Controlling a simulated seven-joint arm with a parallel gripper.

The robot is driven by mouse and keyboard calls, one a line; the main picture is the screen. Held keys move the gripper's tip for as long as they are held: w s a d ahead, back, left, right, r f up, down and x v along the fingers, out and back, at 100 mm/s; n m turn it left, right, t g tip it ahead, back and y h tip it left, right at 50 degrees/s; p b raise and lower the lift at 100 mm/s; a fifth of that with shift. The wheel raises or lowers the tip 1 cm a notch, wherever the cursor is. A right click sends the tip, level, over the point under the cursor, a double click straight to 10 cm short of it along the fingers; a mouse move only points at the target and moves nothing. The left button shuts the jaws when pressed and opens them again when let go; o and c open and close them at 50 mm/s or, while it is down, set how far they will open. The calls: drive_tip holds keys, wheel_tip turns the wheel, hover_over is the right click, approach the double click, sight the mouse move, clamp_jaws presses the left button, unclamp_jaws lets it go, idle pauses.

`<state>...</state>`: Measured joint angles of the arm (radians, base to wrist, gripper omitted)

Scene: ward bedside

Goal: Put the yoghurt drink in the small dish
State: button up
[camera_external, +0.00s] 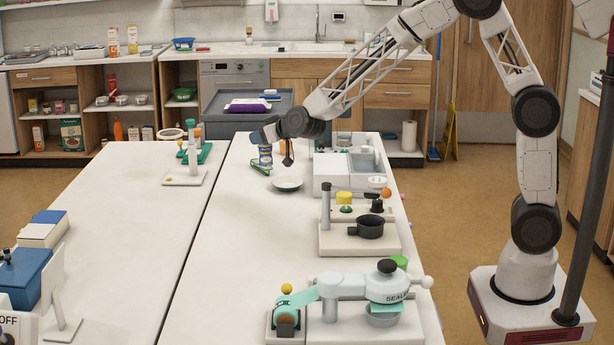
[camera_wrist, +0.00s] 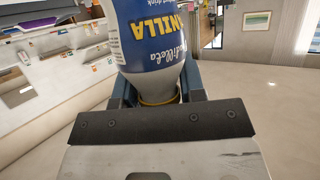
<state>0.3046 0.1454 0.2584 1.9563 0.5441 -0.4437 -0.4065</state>
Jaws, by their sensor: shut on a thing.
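The yoghurt drink is a blue and white bottle with yellow "VANILLA" lettering (camera_wrist: 150,35). In the wrist view it stands between the jaws of my gripper (camera_wrist: 160,92), which is shut on it near its narrow end. In the external view the bottle (camera_external: 265,156) shows under my gripper (camera_external: 276,146) at the far part of the right-hand table; I cannot tell whether it touches the table. A small white dish (camera_external: 287,184) lies on the table, nearer the camera and slightly right of the bottle. It looks empty.
A green item (camera_external: 261,170) lies by the bottle. A white machine (camera_external: 345,172) stands right of the dish. Nearer are a board with a black pot (camera_external: 367,228) and a sealing machine (camera_external: 365,285). The table left of these is clear.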

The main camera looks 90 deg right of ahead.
drive_tip(key=s+d+m+h, duration=0.1)
drive_tip(key=s+d, duration=0.1)
drive_tip(key=d, duration=0.1)
drive_tip(key=s+d+m+g, duration=0.1)
drive_tip(key=s+d, duration=0.1)
drive_tip(key=d, duration=0.1)
drive_tip(key=s+d+f+h, duration=0.1)
drive_tip(key=s+d, duration=0.1)
drive_tip(key=d, duration=0.1)
drive_tip(key=shift+s+d+m+g+h, duration=0.3)
drive_tip(key=shift+s+d+m+g, duration=0.05)
drive_tip(key=shift+d+m+g, duration=0.05)
drive_tip(key=shift+f, duration=3.1)
drive_tip(key=shift+f, duration=1.85)
drive_tip(key=o, duration=1)
